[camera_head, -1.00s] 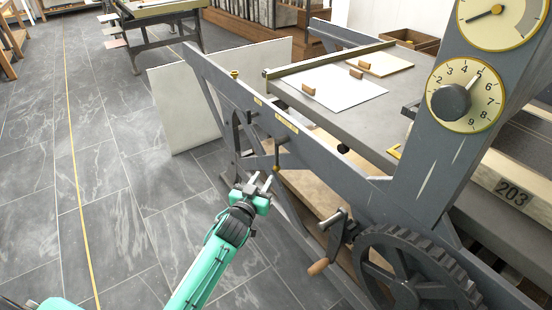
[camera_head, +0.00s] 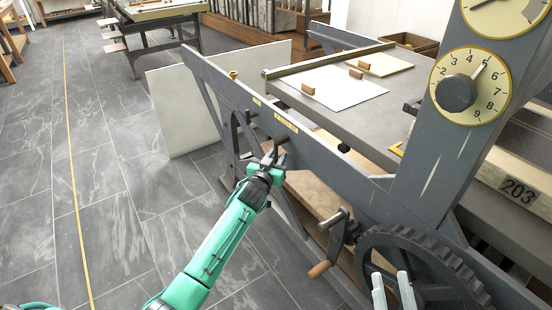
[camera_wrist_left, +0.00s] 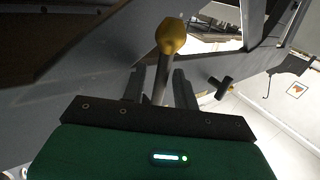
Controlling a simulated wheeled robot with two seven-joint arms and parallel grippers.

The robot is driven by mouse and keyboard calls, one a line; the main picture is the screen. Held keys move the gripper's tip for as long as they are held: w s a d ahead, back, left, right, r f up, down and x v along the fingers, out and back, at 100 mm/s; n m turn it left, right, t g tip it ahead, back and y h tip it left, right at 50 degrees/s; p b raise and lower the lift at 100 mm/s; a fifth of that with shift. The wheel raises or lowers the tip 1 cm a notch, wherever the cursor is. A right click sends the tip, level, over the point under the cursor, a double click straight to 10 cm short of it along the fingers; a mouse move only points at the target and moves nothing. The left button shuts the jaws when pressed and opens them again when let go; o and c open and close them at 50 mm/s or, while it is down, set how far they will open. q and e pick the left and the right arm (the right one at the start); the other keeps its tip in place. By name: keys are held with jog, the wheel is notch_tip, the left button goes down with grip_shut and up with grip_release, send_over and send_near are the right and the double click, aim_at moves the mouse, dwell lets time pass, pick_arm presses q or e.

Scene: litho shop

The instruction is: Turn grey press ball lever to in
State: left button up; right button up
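The ball lever shows in the left wrist view as a metal rod (camera_wrist_left: 160,80) with a brass ball (camera_wrist_left: 171,36) at its end. It belongs to the grey press (camera_head: 330,155). My left gripper (camera_head: 273,157) is at the near side rail of the press, below the small brass label plates (camera_head: 286,123). In the left wrist view its two dark fingers (camera_wrist_left: 160,90) stand apart on either side of the rod, with the ball beyond the fingertips. In the head view the gripper largely hides the lever. My right gripper (camera_head: 393,290) shows two pale, separated fingertips at the bottom right.
A crank with a wooden handle (camera_head: 320,269) and a large dark gear wheel (camera_head: 430,265) are right of my left arm. A numbered dial (camera_head: 490,100) is on the press upright. A dark T-shaped knob (camera_wrist_left: 220,87) is right of the lever. The tiled floor at left is clear.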

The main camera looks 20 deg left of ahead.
pick_arm(q)
grip_shut()
